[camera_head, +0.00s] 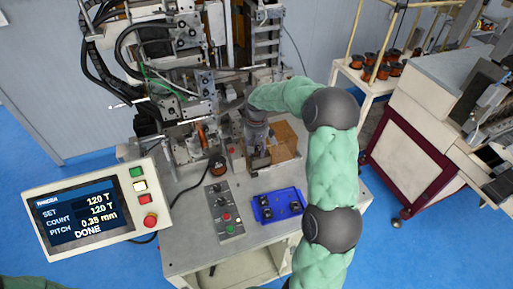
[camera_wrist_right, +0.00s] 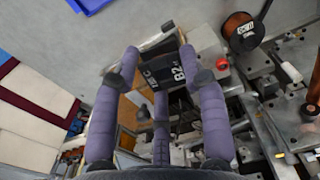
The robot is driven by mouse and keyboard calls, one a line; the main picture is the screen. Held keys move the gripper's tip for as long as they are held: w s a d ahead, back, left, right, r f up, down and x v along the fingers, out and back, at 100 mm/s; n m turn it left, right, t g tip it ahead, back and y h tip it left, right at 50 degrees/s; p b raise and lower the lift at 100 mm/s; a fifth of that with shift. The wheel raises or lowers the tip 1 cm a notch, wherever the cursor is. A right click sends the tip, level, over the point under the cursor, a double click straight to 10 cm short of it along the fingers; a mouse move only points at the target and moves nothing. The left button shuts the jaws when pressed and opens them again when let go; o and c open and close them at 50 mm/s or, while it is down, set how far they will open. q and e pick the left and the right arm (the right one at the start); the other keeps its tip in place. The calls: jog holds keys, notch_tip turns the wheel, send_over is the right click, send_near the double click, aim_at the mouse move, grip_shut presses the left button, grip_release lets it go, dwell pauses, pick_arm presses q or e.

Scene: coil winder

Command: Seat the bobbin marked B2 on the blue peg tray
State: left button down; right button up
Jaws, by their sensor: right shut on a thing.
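My right gripper (camera_head: 258,150) points down at the front of the winding machine. My left gripper is out of view.
A copper-wound bobbin (camera_head: 217,166) stands on the table left of my right gripper. A brown board (camera_head: 286,138) lies right of it. A grey control box (camera_head: 224,212) sits left of the tray. A display panel (camera_head: 90,215) reads DONE. Several copper bobbins (camera_head: 383,68) stand on a rack behind.

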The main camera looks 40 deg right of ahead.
aim_at(282, 210)
jog(key=s+d+f+b, duration=0.1)
jog(key=s+f+b, duration=0.4)
jog(key=s+f, duration=0.3)
jog(key=shift+d, duration=0.15)
jog(key=shift+n, duration=0.6)
jog(key=s+f+b, duration=0.1)
jog(key=s+f, duration=0.1)
jog(key=s, duration=0.1)
jog(key=s+f+b, duration=0.2)
jog(key=s, duration=0.1)
jog(key=s+a+f+b, duration=0.1)
jog(key=s+f, duration=0.1)
jog(key=s, duration=0.1)
jog(key=shift+f+b, duration=2.2)
jog(key=shift+f, duration=0.65)
jog(key=shift+f, duration=0.2)
jog(key=shift+f+b, duration=0.35)
jog(key=shift+b, duration=0.1)
jog(key=shift+f+b, duration=0.45)
jog(key=shift+f, duration=0.1)
jog(key=o, duration=1)
